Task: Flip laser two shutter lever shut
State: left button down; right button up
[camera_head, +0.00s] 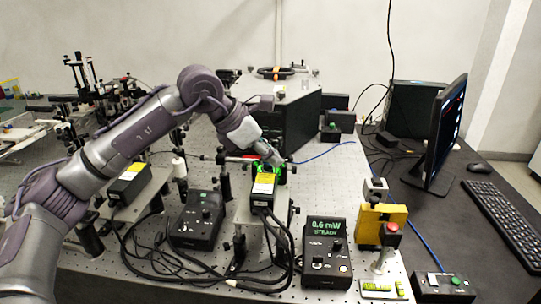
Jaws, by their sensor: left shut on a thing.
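A black laser head with a yellow label (263,185) sits on a raised mount in the middle of the bench. Bright green light shows at its far end. My left gripper (269,157) reaches down to that end from behind and above. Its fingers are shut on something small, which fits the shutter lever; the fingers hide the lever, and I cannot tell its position. A second laser head with a yellow label (129,180) sits further left, away from the gripper. My right gripper is not in view.
A power meter (327,252) reads 0.6 mW in front, with a black controller (197,220) to its left. Loose cables run between them. A large black box (290,112) stands behind the gripper. A yellow block (381,222), monitor (446,130) and keyboard (503,218) are at right.

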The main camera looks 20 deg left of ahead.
pick_arm(q)
jog(key=c, duration=1.1)
grip_release()
jog(key=shift+d+f, duration=0.1)
jog(key=shift+c, duration=0.2)
jog(key=v, duration=1.2)
